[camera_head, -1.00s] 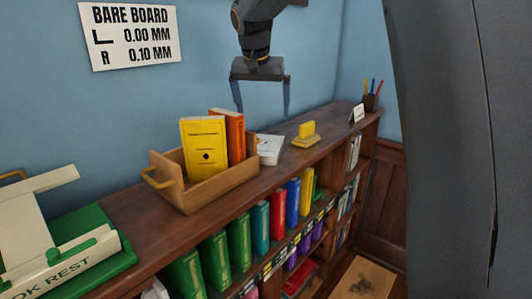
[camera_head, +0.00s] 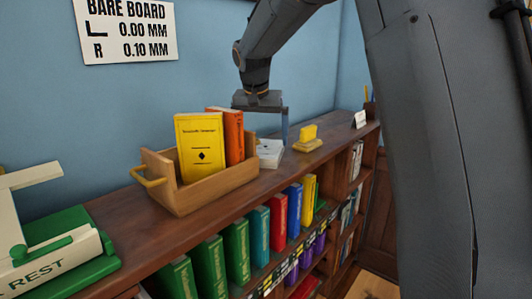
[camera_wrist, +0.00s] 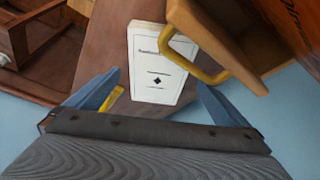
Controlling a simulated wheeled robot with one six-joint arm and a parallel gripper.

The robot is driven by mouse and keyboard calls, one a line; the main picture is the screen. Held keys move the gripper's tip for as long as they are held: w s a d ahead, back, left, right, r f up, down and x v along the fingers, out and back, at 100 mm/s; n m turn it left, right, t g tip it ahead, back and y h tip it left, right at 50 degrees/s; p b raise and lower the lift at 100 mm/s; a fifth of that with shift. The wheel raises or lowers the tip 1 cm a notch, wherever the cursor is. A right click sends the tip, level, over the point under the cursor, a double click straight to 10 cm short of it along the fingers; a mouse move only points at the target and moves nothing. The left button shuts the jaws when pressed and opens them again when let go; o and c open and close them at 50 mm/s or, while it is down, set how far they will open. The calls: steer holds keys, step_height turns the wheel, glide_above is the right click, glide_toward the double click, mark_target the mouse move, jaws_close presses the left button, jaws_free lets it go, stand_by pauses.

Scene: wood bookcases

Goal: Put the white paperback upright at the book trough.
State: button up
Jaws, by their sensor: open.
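The wooden book trough (camera_head: 212,195) has a yellow handle and holds a yellow book (camera_head: 199,148) and an orange book (camera_head: 232,130), both upright. In the wrist view the trough's yellow handle (camera_wrist: 207,76) overlaps the paperback's edge. My gripper (camera_head: 261,136) is open and empty above the paperback, with fingers either side of it in the wrist view. The left finger is mostly hidden behind the orange book.
A yellow block on a base (camera_head: 308,139) stands right of the paperback, with a small white card (camera_head: 360,119) beyond. A green and cream book rest (camera_head: 62,258) stands at the left. The blue wall (camera_head: 205,60) is close behind. Several coloured books fill the shelf below.

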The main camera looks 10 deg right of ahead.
mark_target(265, 148)
steer(key=shift+w+d+p+x, duration=0.2)
steer(key=shift+p+x, duration=0.45)
steer(key=shift+x, duration=0.65)
steer(key=shift+w+d+p+x, duration=0.15)
steer(key=shift+p+x, duration=0.45)
steer(key=shift+x, duration=0.75)
steer(key=shift+a+r, duration=0.1)
steer(key=shift+r, duration=0.15)
steer(key=c, duration=1.3)
steer(key=shift+r, duration=0.15)
